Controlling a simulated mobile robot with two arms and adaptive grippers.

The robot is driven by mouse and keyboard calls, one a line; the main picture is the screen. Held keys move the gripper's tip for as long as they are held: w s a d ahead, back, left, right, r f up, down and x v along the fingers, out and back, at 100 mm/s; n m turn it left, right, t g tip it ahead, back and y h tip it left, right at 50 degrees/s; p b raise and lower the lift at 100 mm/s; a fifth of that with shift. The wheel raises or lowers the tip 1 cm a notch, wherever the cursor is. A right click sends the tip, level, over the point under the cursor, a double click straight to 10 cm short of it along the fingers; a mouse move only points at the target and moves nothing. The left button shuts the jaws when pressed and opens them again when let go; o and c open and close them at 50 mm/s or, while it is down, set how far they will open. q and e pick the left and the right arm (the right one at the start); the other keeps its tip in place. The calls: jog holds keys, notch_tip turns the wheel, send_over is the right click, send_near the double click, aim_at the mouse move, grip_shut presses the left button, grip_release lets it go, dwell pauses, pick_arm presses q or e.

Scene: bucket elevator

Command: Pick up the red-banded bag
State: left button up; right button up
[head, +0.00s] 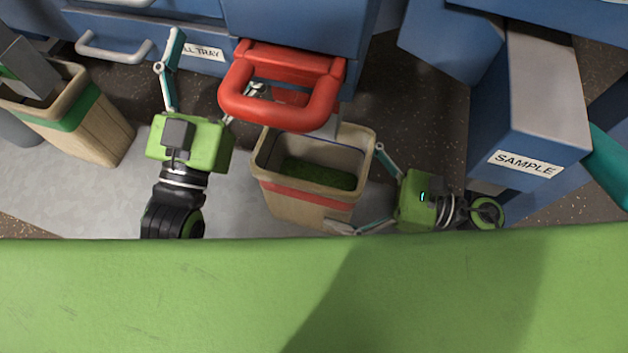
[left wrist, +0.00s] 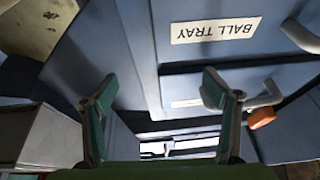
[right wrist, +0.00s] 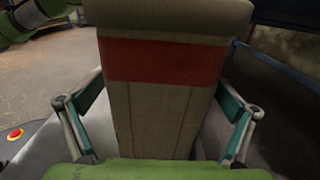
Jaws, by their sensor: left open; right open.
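The red-banded bag (head: 300,203) is tan, open-topped and stands upright on a grey surface, with green material inside. My right gripper (head: 354,188) is open, coming from the right, with one finger on each side of the bag. In the right wrist view the bag (right wrist: 160,125) fills the space between the spread fingers (right wrist: 160,88); whether they touch it is unclear. My left gripper (head: 216,62) is open and empty, left of the red handle. In the left wrist view its fingers (left wrist: 158,82) are apart, facing blue panels.
A red loop handle (head: 280,105) overhangs the bag's back rim. A green-banded bag (head: 75,120) stands at the far left. A blue box labelled SAMPLE (head: 525,130) stands at right. A blue BALL TRAY front (left wrist: 215,55) faces my left gripper.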

pick_arm(q)
jog(key=shift+s+r, duration=0.1)
jog(key=shift+r, duration=0.2)
pick_arm(e)
jog(key=x, duration=0.2)
jog(key=shift+w+a, duration=0.1)
jog(key=shift+a, duration=0.2)
jog(key=c, duration=1.6)
jog(key=shift+r, duration=0.2)
jog(key=c, duration=0.4)
pick_arm(q)
jog(key=shift+r, duration=0.15)
pick_arm(e)
jog(key=shift+o, duration=0.2)
